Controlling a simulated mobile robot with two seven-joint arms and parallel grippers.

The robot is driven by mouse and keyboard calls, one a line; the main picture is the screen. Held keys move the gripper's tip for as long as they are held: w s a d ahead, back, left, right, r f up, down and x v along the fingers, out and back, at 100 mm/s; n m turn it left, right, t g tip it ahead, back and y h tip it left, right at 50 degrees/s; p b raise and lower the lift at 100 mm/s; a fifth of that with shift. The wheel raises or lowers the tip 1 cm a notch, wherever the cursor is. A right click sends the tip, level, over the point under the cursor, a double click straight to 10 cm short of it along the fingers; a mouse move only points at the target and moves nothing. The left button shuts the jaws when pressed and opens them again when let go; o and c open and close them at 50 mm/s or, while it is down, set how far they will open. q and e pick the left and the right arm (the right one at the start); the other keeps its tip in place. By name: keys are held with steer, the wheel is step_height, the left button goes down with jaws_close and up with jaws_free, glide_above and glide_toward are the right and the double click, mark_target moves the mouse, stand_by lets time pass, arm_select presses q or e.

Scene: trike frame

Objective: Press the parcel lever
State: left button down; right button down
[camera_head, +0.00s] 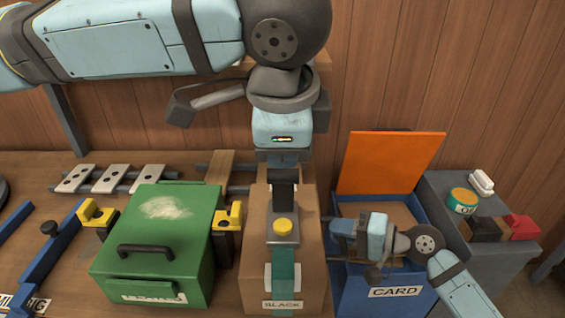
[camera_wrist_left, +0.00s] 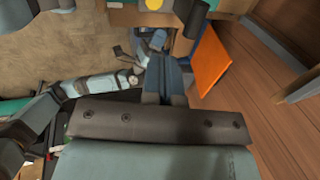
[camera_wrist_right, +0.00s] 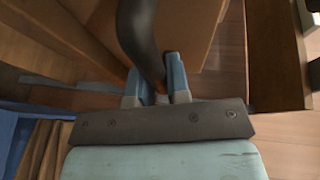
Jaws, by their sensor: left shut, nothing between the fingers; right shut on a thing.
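A tall brown box (camera_head: 310,230) labelled BLACK stands at the centre of the head view, with a teal strip (camera_head: 284,275) down its front. A yellow round knob (camera_head: 283,226) on a grey plate sits on top; a yellow knob also shows at the top edge of the left wrist view (camera_wrist_left: 155,4). My left gripper (camera_head: 284,162) is shut and empty, pointing down behind the knob; contact with the box is unclear. My right gripper (camera_head: 341,228) is at the box's right side. In the right wrist view it is shut on a dark curved bar (camera_wrist_right: 142,45).
A green box (camera_head: 165,235) with a black handle stands left of the brown box, between yellow-topped clamps (camera_head: 97,213). A blue CARD bin (camera_head: 380,295) with a raised orange lid (camera_head: 390,163) stands right. A grey stand (camera_head: 475,250) holds small items.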

mark_target(283, 176)
arm_select(q)
steer(key=x, duration=0.3)
steer(key=w+x, duration=0.1)
steer(key=x, duration=0.3)
steer(key=w+x, duration=0.1)
steer(key=x, duration=0.2)
steer(key=shift+w+r, duration=0.1)
steer(key=shift+w, duration=0.8)
steer(key=shift+w, duration=0.1)
steer(key=shift+w+r+g, duration=0.1)
steer(key=shift+w+g, duration=1.4)
steer(key=shift+w, duration=0.05)
steer(key=shift+w+f, duration=0.2)
steer(key=shift+w, duration=0.8)
steer(key=shift+w+f, duration=0.15)
steer(key=shift+w, duration=0.9)
